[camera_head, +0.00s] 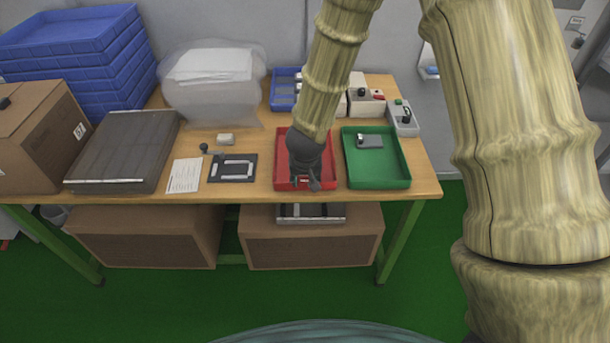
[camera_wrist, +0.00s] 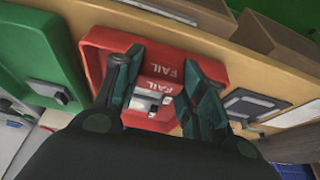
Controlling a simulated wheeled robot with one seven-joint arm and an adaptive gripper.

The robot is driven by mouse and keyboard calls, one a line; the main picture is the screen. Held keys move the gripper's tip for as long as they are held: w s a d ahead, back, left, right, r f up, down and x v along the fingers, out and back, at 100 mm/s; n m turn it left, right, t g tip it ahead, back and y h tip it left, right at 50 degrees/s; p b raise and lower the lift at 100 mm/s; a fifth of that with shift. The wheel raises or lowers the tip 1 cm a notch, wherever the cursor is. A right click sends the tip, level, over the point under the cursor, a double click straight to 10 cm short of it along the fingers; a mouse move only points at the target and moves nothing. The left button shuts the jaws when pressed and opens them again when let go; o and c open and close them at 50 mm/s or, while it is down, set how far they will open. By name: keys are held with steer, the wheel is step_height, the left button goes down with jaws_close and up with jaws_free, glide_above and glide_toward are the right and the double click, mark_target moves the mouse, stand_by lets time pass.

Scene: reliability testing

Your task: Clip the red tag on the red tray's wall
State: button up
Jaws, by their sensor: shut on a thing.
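The red tray (camera_head: 281,177) stands near the table's front edge, and it fills the middle of the wrist view (camera_wrist: 103,38). A wall of it bears the white word FAIL. My gripper (camera_head: 305,183) reaches down over the tray's front part. In the wrist view my gripper (camera_wrist: 160,76) is shut on the red tag (camera_wrist: 160,87), which also reads FAIL. The tag is close to the wall with the lettering. I cannot tell whether it touches or straddles that wall. A grey and white item (camera_wrist: 147,104) shows behind the tag; my gripper partly hides it.
A green tray (camera_head: 398,178) with a grey device (camera_head: 369,141) stands right of the red tray. A black framed plate (camera_head: 232,168) and a paper sheet (camera_head: 184,175) lie left. Small boxed devices (camera_head: 365,102) stand behind. Cardboard boxes (camera_head: 312,240) sit below the tabletop.

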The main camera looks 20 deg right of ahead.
steer(key=o, duration=1)
steer(key=shift+c, duration=0.2)
steer(key=shift+r+p, duration=3.5)
steer(key=shift+p, duration=0.2)
